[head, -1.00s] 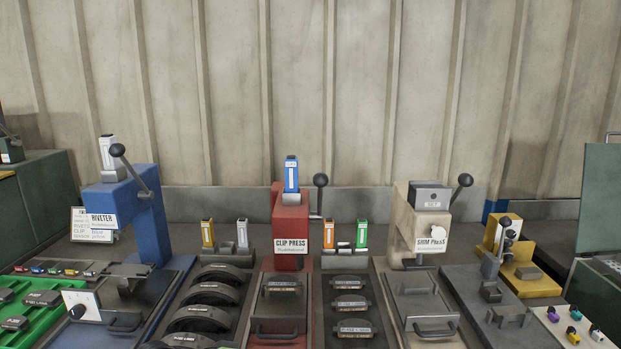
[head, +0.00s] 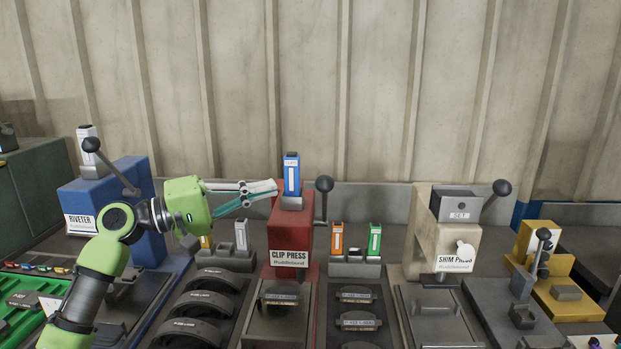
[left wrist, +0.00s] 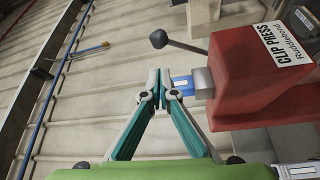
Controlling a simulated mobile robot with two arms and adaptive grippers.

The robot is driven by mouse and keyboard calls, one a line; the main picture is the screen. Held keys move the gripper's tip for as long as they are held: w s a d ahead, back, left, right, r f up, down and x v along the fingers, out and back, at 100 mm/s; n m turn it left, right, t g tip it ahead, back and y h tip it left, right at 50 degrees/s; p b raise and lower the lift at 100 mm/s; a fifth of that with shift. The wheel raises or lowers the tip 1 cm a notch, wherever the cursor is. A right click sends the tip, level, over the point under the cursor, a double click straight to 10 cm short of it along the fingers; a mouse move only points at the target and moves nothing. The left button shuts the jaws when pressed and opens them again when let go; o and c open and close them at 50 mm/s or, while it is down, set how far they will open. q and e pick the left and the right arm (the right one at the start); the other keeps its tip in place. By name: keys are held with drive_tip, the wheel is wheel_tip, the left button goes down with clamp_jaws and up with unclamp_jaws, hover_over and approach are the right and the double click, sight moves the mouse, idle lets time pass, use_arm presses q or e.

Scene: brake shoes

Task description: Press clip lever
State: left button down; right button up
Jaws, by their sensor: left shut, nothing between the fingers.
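The red clip press (head: 292,232) stands at the middle of the bench, with a blue cartridge (head: 291,174) upright on top. Its lever, a dark rod with a black ball knob (head: 324,184), stands up on the right side. In the left wrist view the press (left wrist: 245,75), the cartridge (left wrist: 181,83) and the lever knob (left wrist: 159,39) also show. My left gripper (head: 275,188) is shut and empty, its fingertips just left of the cartridge; I cannot tell whether they touch it. In the left wrist view the left gripper (left wrist: 159,80) has its fingertips together. My right gripper is not in view.
The blue riveter (head: 120,195) stands to the left and the cream shim press (head: 445,235) to the right, each with a ball-knob lever. Orange and green cartridges (head: 375,238) stand right of the clip press. The space above the machines is free.

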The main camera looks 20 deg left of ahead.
use_arm(q)
drive_tip(key=p+x, duration=0.2)
drive_tip(key=x, duration=0.4)
drive_tip(key=shift+a+r+p, duration=0.1)
drive_tip(key=shift+p, duration=0.2)
drive_tip(key=p+x, duration=0.1)
drive_tip(key=x, duration=0.2)
drive_tip(key=shift+w+d, duration=0.25)
drive_tip(key=shift+w, duration=0.05)
drive_tip(key=shift+w+d, duration=0.25)
drive_tip(key=shift+f, duration=0.25)
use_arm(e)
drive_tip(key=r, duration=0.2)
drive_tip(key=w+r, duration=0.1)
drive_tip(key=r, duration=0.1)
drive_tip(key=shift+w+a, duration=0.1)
